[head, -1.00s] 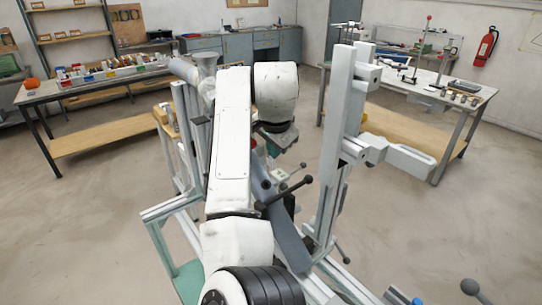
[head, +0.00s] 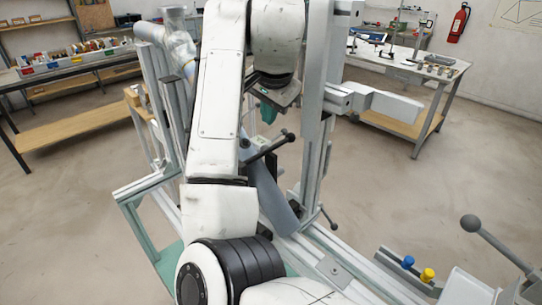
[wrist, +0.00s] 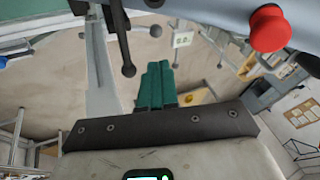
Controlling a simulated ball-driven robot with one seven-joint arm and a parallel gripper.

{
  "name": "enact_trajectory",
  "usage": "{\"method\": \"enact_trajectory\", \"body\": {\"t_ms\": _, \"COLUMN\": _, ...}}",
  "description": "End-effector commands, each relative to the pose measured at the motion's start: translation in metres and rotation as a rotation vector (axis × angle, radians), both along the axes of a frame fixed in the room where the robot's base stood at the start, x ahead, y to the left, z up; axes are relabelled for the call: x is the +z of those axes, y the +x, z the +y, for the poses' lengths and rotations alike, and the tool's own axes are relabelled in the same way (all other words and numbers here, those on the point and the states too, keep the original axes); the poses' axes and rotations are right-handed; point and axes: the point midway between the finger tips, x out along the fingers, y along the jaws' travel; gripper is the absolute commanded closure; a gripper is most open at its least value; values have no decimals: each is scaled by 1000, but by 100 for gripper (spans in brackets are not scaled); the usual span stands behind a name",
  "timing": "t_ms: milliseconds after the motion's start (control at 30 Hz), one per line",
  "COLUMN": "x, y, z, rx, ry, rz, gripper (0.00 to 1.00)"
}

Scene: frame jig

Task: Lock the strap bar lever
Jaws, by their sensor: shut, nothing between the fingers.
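My gripper (head: 268,114) has green fingers and hangs beside the frame jig's uprights. In the wrist view the green fingers (wrist: 157,70) are together, with nothing between them. A black lever (head: 268,150) with a rounded knob sits just below the fingers in the head view. In the wrist view a dark lever (wrist: 121,38) with ball ends stands beyond and to the left of the fingertips, apart from them. I cannot tell for certain that this is the strap bar lever, or whether it is locked.
Grey aluminium uprights (head: 313,150) stand close right of my gripper. A red knob (wrist: 268,28) on a grey part is at the wrist view's upper right. A ball-ended grey lever (head: 497,245) and blue and yellow knobs (head: 418,269) are at front right. Open floor lies behind.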

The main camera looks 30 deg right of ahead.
Motion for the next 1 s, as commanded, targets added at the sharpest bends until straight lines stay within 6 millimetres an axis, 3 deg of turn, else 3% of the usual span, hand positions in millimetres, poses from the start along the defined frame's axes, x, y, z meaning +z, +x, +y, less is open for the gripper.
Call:
{"method": "enact_trajectory", "body": {"t_ms": 33, "x": -8, "y": -6, "z": -2, "rx": 2, "ry": 2, "rz": -4, "gripper": 100}}
{"method": "enact_trajectory", "body": {"t_ms": 267, "x": -7, "y": -20, "z": -5, "rx": 16, "ry": 6, "rz": -6, "gripper": 100}}
{"method": "enact_trajectory", "body": {"t_ms": 733, "x": -9, "y": -19, "z": -5, "rx": 18, "ry": 7, "rz": -4, "gripper": 100}}
{"method": "enact_trajectory", "body": {"t_ms": 1000, "x": -43, "y": -3, "z": -10, "rx": 19, "ry": 6, "rz": -1, "gripper": 100}}
